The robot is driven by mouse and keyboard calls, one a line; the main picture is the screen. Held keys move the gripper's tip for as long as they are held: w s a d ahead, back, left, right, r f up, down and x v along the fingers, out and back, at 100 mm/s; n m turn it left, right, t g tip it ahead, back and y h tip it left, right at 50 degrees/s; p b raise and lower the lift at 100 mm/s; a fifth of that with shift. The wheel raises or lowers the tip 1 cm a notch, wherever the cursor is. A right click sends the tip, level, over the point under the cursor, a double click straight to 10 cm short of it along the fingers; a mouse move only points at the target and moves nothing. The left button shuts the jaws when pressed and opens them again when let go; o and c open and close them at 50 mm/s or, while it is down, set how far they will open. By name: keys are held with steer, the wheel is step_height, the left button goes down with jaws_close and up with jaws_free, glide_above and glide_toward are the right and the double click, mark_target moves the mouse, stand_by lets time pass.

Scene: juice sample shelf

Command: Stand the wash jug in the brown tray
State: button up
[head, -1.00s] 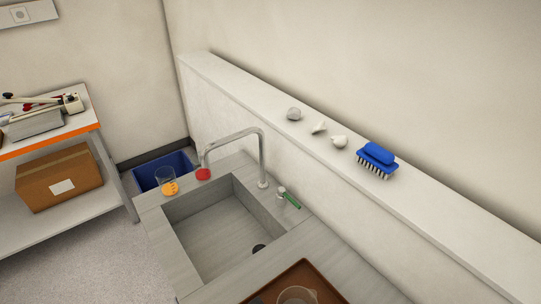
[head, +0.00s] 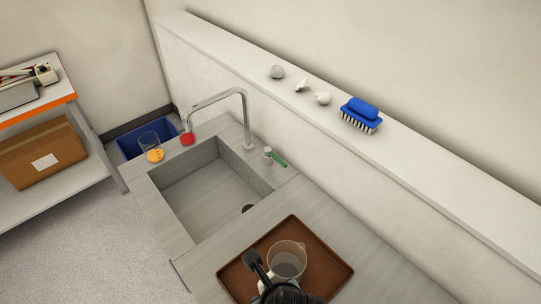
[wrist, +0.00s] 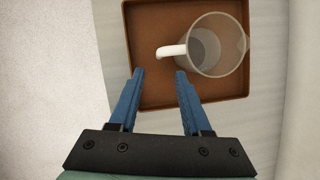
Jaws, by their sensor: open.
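The wash jug (head: 288,262) is a clear, see-through jug with a white handle. It stands, apparently upright, inside the brown tray (head: 330,268) on the counter right of the sink. In the wrist view the jug (wrist: 228,62) is seen from above, over the right part of the tray (wrist: 143,35), with its handle pointing left. My gripper (wrist: 160,73) is open, its blue fingers empty. Their tips are just short of the handle in the picture; contact cannot be seen. In the head view my dark gripper partly hides the jug's lower left side.
A grey sink (head: 205,195) with a tall tap (head: 247,115) lies left of the tray. A blue brush (head: 361,114) rests on the wall ledge (head: 430,165).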

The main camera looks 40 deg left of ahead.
steer(key=shift+v, duration=1.4)
steer(key=w+d+r+n+t+y, duration=0.1)
steer(key=w+r+n+t, duration=0.35)
steer(key=w+r, duration=0.6)
steer(key=w+d+r+n+t, duration=0.1)
steer(key=w+r+n+t, duration=0.45)
steer(key=r, duration=0.75)
steer(key=w+d+r+n+t+h, duration=0.1)
steer(key=d+r+n+t, duration=0.3)
steer(key=r, duration=0.9)
steer(key=w+d+r+n+t+h, duration=0.15)
steer(key=d+r+t, duration=0.45)
steer(key=r, duration=0.6)
steer(key=s+d+r+n+t+h, duration=0.3)
steer(key=s+r+n+t, duration=0.2)
steer(key=r, duration=0.6)
steer(key=shift+s+d+r+t, duration=0.25)
steer(key=shift+s+t, duration=0.05)
steer(key=shift+s, duration=0.8)
steer(key=shift+n, duration=0.25)
